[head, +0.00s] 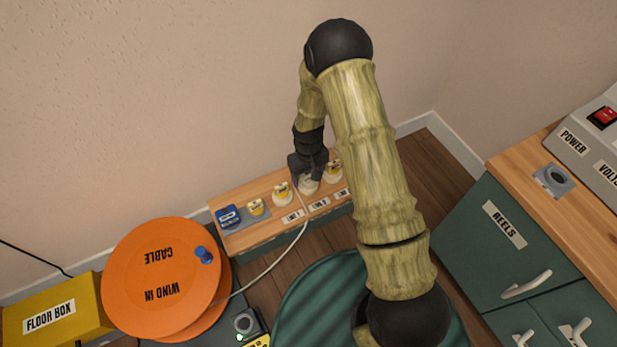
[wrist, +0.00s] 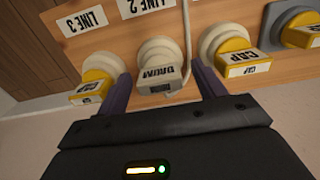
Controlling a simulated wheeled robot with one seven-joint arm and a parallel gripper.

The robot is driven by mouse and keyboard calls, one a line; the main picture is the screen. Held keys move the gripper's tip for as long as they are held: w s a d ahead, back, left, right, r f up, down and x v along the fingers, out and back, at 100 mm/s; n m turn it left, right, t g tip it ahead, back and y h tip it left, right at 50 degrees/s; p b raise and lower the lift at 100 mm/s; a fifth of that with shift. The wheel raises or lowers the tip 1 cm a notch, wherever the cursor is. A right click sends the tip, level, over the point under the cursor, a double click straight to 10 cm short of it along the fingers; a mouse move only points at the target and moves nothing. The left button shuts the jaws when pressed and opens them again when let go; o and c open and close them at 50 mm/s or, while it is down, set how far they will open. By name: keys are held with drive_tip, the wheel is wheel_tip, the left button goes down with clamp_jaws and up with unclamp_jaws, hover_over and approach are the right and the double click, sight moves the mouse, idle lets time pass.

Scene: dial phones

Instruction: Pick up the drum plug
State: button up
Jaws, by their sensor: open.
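The drum plug (wrist: 158,80) is a pale grey plug with a "DRUM" label. It sits in a round cream socket on the wooden shelf top, and a pale cable runs from it. In the head view the plug (head: 308,187) is partly covered by my gripper (head: 308,166). In the wrist view my open gripper (wrist: 160,72) has one dark finger on each side of the plug. Gaps show between the fingers and the plug, so it is not clasped. Sockets with yellow caps (wrist: 97,87) (wrist: 240,62) stand close on both sides, near the fingers.
The pale cable reaches down to the orange reel (head: 150,275). A yellow floor box (head: 60,318) is at lower left. A green cabinet (head: 500,240) stands right.

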sight(308, 173)
drive_tip(key=c, duration=1.2)
drive_tip(key=shift+o, duration=0.2)
wheel_tip(308, 173, up, 10)
drive_tip(key=p, duration=0.6)
drive_tip(key=shift+r+p, duration=0.1)
drive_tip(key=shift+p, duration=0.35)
